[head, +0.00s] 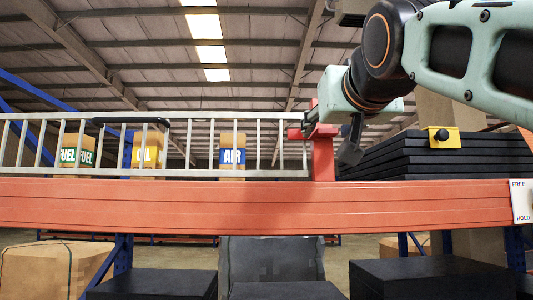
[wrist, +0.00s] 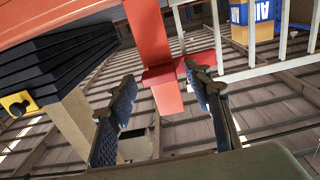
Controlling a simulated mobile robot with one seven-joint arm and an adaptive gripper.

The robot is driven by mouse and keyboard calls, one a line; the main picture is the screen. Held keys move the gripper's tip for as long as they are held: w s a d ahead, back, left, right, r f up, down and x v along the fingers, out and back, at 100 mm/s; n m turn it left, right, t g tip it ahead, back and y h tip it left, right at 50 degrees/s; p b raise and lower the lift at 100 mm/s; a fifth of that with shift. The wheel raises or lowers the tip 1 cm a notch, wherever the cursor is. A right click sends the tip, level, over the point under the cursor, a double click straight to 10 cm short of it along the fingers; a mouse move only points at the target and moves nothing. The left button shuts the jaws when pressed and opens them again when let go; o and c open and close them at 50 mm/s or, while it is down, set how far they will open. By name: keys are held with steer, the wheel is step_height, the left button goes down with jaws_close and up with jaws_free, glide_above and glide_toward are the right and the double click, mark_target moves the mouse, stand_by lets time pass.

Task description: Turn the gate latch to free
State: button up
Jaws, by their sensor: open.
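A red upright post with a short crosspiece (head: 322,150) stands at the right end of the pale metal gate (head: 255,145). It also shows in the wrist view (wrist: 150,35). I cannot tell for sure whether this crosspiece is the latch. A white plate marked FREE above and HOLD below (head: 522,200) is on the orange beam at the far right. My gripper (head: 332,140) is open at the post. In the wrist view its dark fingers (wrist: 160,74) are apart, with the red crosspiece showing between their tips. Contact cannot be told.
The orange beam (head: 200,205) runs across below the gate. A black stack (head: 430,160) with a yellow block and black knob (head: 441,136) is right of the post. Boxes marked FUEL (head: 78,156), OIL (head: 148,157) and AIR (head: 232,156) stand behind the gate.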

steer(key=shift+c, duration=0.2)
jaws_close()
steer(key=shift+n, duration=0.4)
steer(key=n, duration=0.3)
steer(key=shift+a+n, duration=0.1)
steer(key=shift+n, duration=0.3)
steer(key=n, duration=0.4)
steer(key=shift+n, duration=0.3)
steer(key=n, duration=0.4)
steer(key=shift+a+f+p, duration=0.1)
steer(key=shift+p, duration=0.3)
steer(key=n, duration=0.4)
steer(key=shift+f+n+p, duration=0.1)
steer(key=shift+n+p, duration=0.2)
steer(key=shift+p, duration=0.1)
